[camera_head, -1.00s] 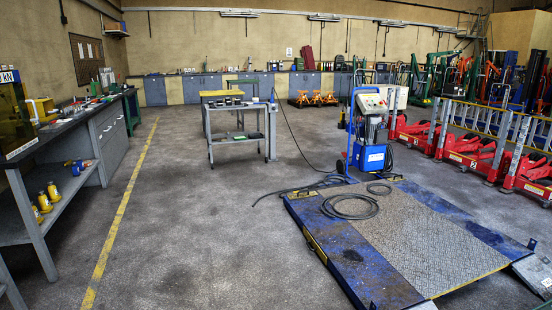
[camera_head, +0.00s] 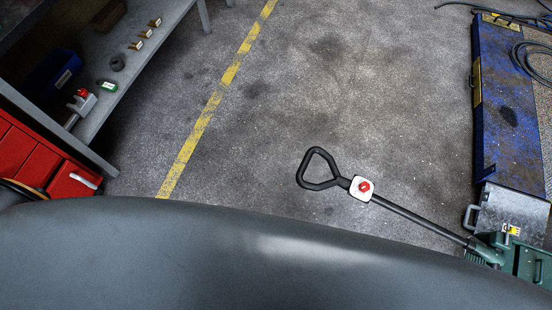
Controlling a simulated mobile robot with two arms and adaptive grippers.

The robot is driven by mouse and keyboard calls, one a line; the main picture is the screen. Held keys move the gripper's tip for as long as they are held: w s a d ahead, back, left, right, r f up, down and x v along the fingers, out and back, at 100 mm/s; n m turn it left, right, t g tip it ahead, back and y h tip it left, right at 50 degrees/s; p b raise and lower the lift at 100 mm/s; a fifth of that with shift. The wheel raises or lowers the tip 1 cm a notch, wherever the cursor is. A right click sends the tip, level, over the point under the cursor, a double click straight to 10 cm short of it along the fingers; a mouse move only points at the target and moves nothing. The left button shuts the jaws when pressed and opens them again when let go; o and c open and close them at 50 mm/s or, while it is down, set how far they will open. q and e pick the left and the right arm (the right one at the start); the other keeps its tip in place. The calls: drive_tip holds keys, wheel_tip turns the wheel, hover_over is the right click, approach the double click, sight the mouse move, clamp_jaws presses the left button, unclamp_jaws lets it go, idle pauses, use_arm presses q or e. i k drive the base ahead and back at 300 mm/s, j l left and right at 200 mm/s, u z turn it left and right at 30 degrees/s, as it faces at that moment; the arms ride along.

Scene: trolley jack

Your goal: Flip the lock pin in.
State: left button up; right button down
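A green trolley jack (camera_head: 492,248) stands at the lower right, partly cut off by the picture edge and by my grey body in front. Its dark handle bar (camera_head: 420,222) slants up to the left and ends in a black loop grip (camera_head: 318,168). Below the loop a white block (camera_head: 354,188) sits on the bar with a small red part (camera_head: 364,187) on its face. I cannot tell whether this red part is the lock pin or how it is set. Neither of my grippers is in view.
A grey workbench (camera_head: 143,75) with small items on its lower shelf stands at the upper left. A red drawer cabinet (camera_head: 40,165) is below it. A blue platform (camera_head: 505,110) with a hose is at the right.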

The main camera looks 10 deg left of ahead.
sight(513, 230)
drive_tip(key=z, duration=2.1)
drive_tip(key=i+j+z, duration=0.15)
drive_tip(key=i+z, duration=0.15)
drive_tip(key=i, duration=0.15)
drive_tip(key=i+j+z, duration=0.55)
drive_tip(key=i, duration=0.25)
